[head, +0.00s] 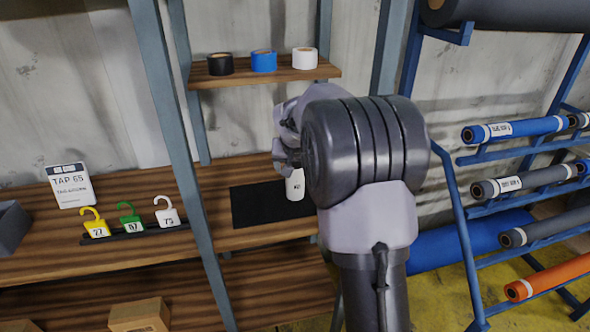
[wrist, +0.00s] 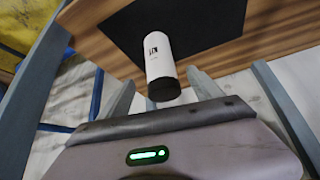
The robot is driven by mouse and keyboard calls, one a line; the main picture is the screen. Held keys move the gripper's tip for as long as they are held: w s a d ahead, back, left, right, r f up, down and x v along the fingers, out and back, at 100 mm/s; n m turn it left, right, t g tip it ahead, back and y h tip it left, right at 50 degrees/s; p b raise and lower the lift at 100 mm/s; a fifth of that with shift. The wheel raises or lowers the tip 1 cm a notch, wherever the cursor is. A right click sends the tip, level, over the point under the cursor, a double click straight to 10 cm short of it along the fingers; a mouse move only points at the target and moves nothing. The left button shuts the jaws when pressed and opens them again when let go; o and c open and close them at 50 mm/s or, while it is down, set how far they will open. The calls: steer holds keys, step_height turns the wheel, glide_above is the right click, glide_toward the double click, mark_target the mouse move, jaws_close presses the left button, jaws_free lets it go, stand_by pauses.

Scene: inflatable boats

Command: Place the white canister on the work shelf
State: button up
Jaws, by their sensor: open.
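The white canister (head: 295,186) stands on the black mat (head: 258,205) on the wooden work shelf (head: 215,236), near the mat's right side. My gripper hides its upper part in the head view. In the wrist view the white canister (wrist: 158,52) has a dark print and a black end facing me. My gripper (head: 285,155) is open at the canister. In the wrist view its two fingers (wrist: 163,92) are spread to either side of the black end, with visible gaps and no clear contact.
An upper shelf (head: 270,75) holds black, blue and white tape rolls. Yellow, green and white numbered padlocks (head: 130,220) and a sign (head: 70,186) stand left of a grey-blue post (head: 180,130). A blue rack (head: 465,215) with fabric rolls is close on the right.

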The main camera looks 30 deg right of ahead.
steer(key=s+a+r+y, duration=0.1)
steer(key=s+a+r, duration=0.4)
steer(key=s+a, duration=0.4)
steer(key=s+a+r+y, duration=0.1)
steer(key=s+a+r, duration=0.5)
steer(key=s+a, duration=0.3)
steer(key=s+a+f+y, duration=0.1)
steer(key=s+a, duration=0.3)
steer(key=s, duration=0.4)
steer(key=s+a+f+n+y, duration=0.1)
steer(key=s+a+f+y, duration=0.1)
steer(key=s, duration=0.7)
steer(key=a+f, duration=0.1)
steer(key=a, duration=0.1)
steer(key=shift+s+a+n+p, duration=0.3)
steer(key=shift+a, duration=0.05)
steer(key=shift+f, duration=0.1)
